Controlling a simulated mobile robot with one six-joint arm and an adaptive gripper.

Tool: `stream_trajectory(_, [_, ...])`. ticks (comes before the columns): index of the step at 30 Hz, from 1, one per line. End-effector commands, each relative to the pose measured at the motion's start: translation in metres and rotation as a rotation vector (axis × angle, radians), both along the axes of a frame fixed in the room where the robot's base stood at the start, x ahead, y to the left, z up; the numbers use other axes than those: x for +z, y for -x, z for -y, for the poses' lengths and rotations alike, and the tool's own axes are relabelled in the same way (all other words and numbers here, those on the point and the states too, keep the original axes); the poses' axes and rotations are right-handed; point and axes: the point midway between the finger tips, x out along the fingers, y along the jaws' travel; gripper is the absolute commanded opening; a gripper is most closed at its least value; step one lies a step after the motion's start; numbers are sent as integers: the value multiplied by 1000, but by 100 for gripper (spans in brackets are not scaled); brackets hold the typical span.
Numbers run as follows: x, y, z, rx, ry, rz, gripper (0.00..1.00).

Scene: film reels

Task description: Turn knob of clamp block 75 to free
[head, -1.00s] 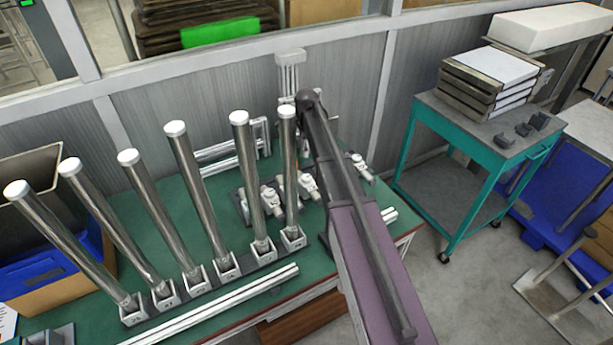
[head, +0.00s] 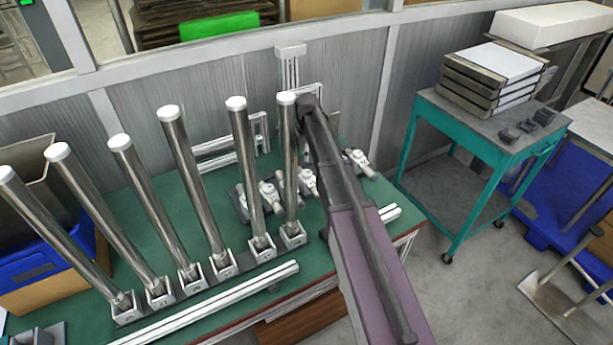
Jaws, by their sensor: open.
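Several steel tubes with white caps stand tilted in a row of small grey numbered blocks on the green table (head: 225,300). The rightmost block (head: 293,236) and the leftmost block (head: 124,309) bound the row. The numbers are too small to read surely, so I cannot tell which is clamp block 75. Behind the row are white clamp-like fittings with round parts: one at left (head: 268,194), one in the middle (head: 309,179), partly behind my arm, and one at right (head: 360,160). My arm reaches over the table's right part.
Silver aluminium bars lie along the table front (head: 205,306). A teal cart (head: 440,108) with stacked trays stands at right. A grey panel wall (head: 215,100) closes the back. A blue bin (head: 40,265) is at left. Floor is clear between table and cart.

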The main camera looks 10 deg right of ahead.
Motion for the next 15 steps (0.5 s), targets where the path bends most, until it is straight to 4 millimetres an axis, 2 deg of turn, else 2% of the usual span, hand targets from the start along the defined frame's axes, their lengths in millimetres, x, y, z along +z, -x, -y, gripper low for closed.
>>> stream_trajectory(1, [-8, 0, 0, 0, 0, 0, 93])
stream_trajectory(15, [-43, 0, 1, -1, 0, 0, 93])
